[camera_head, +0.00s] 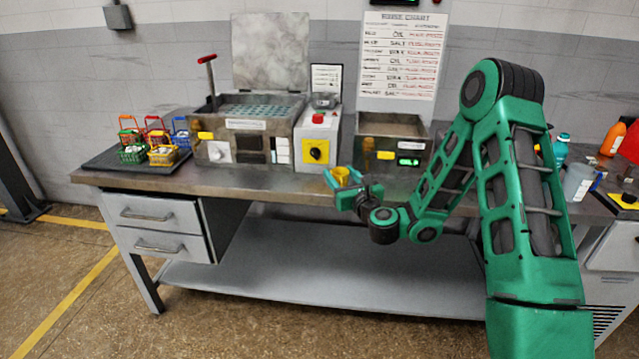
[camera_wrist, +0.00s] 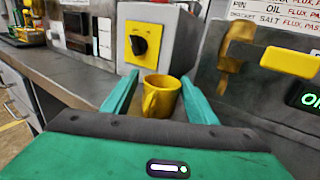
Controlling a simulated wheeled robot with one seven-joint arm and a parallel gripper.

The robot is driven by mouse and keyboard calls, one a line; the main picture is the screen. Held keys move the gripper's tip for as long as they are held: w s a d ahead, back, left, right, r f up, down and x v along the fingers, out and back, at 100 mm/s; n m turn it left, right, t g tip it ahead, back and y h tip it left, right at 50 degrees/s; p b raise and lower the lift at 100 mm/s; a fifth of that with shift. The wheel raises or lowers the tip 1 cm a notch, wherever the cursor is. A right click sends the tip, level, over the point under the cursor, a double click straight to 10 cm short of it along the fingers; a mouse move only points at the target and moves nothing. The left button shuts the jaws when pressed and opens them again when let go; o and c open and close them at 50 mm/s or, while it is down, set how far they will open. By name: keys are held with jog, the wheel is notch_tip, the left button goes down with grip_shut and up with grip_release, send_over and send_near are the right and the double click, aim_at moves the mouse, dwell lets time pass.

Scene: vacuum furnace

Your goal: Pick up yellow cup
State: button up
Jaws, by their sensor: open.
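The yellow cup (camera_wrist: 161,95) stands upright on the bench top in the wrist view, its handle facing my gripper. My gripper (camera_wrist: 160,98) is open, with one green finger on each side of the cup. I cannot tell whether either finger touches it. In the head view the cup (camera_head: 340,175) shows near the front edge of the bench, with my gripper (camera_head: 345,190) at it and partly hiding it.
Colored baskets (camera_head: 150,145) stand on a dark tray at the left. The bench top left of the cup is clear.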

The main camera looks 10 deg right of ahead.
jog(key=shift+w+d, duration=0.25)
jog(key=shift+d, duration=0.6)
jog(key=shift+a, duration=0.3)
jog(key=c, duration=0.3)
jog(key=shift+a, duration=0.15)
jog(key=c, duration=0.5)
jog(key=shift+c, duration=0.2)
